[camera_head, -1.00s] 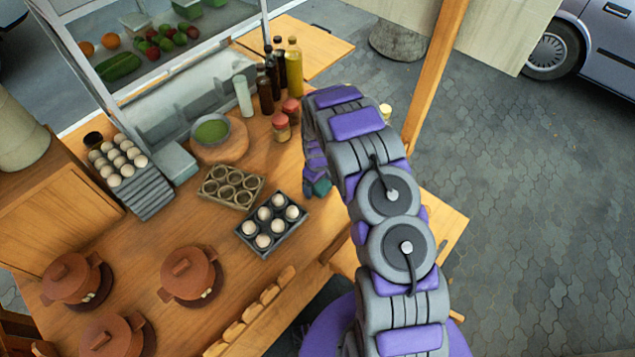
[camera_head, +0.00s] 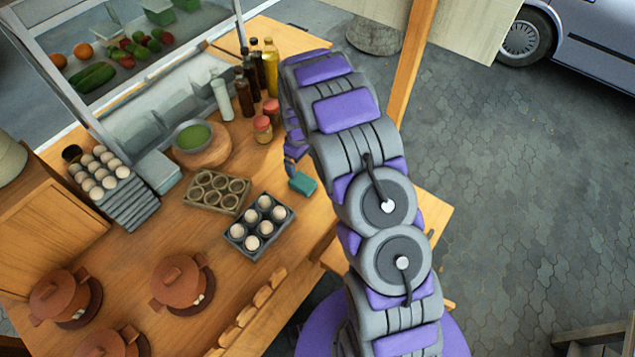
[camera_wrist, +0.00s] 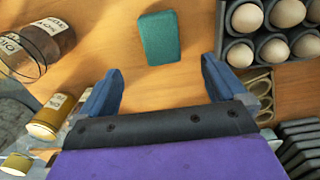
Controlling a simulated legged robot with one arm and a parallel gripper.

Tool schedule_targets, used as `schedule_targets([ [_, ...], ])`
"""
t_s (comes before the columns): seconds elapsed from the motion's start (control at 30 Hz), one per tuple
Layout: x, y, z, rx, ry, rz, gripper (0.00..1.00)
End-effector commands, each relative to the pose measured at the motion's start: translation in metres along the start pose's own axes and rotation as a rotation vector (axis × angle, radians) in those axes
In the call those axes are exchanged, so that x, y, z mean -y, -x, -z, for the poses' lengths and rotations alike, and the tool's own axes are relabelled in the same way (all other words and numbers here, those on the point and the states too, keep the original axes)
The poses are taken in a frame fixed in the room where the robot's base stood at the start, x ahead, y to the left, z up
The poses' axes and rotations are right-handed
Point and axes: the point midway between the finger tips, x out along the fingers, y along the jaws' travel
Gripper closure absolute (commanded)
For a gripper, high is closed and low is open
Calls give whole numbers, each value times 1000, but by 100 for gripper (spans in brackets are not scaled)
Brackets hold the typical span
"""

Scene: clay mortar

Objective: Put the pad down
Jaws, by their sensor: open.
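The pad is a small teal block (camera_head: 302,183) lying on the wooden counter, right of the egg tray. In the wrist view the teal pad (camera_wrist: 159,38) lies flat on the wood, beyond my fingertips and between their lines. My gripper (camera_wrist: 162,80) is open and empty, its two blue fingers wide apart with a gap of bare wood to the pad. In the head view my gripper (camera_head: 291,155) shows only in part beside my arm, just above the pad in the picture.
A dark egg tray (camera_head: 257,243) stands left of the pad, with an empty cup tray (camera_head: 217,193) behind it. Red-lidded jars (camera_head: 263,130) and bottles (camera_head: 270,68) stand further back. Clay pots (camera_head: 180,282) sit at the front left. Bare wood surrounds the pad.

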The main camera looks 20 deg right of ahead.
Motion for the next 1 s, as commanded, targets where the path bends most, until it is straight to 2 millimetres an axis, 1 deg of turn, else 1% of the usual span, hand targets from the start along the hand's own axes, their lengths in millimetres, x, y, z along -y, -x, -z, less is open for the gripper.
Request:
schedule_targets([
  [0.17,1,8,-3,3,-7,0,2],
  [0.27,4,28,-11,7,-30,-2,2],
  [0.37,12,60,-25,15,-72,-4,2],
  [0.5,28,107,-53,29,-146,-2,2],
  [0.67,51,155,-88,45,-227,4,2],
  [0.7,58,166,-98,51,-248,7,2],
  [0.83,81,199,-131,63,-311,14,2],
  [1.0,115,233,-175,79,-389,24,2],
])
